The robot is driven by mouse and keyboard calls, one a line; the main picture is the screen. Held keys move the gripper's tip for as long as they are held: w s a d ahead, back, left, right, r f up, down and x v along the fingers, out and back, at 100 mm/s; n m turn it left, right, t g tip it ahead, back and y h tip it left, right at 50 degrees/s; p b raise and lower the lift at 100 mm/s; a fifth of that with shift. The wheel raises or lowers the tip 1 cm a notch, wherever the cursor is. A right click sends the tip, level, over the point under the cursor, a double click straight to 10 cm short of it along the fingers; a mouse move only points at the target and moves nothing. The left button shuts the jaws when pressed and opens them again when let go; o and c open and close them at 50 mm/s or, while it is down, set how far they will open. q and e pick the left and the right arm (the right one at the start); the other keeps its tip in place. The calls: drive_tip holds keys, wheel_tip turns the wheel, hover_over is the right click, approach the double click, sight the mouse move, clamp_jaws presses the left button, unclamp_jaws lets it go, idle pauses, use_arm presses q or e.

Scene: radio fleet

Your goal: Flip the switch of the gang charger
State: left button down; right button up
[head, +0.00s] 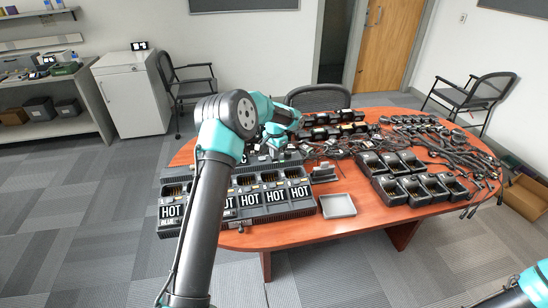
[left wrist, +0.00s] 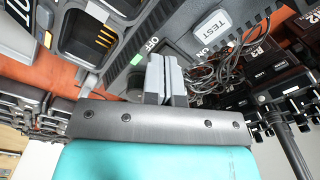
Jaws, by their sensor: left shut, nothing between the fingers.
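The gang charger (head: 262,214) is a long dark unit with several bays and HOT labels, on the left part of the wooden table. My left gripper (head: 279,148) is over its rear side, pointing down, with my arm hiding part of the charger. In the left wrist view the grey fingers of this gripper (left wrist: 163,78) are shut and empty, close to the charger's panel (left wrist: 128,62). An OFF marking, a green mark and a TEST label (left wrist: 209,26) show beside the fingertips. The switch itself is largely hidden behind the fingers, and I cannot tell its position or whether they touch it. My right gripper is out of view.
Several black single chargers (head: 402,176) stand farther right. Radios (head: 335,128) and tangled cables (head: 440,140) cover the table's back and right. The table's front edge (head: 375,219) is clear.

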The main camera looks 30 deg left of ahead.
use_arm(q)
drive_tip(key=shift+f, duration=0.7)
idle(0.6)
drive_tip(key=shift+r, duration=3.5)
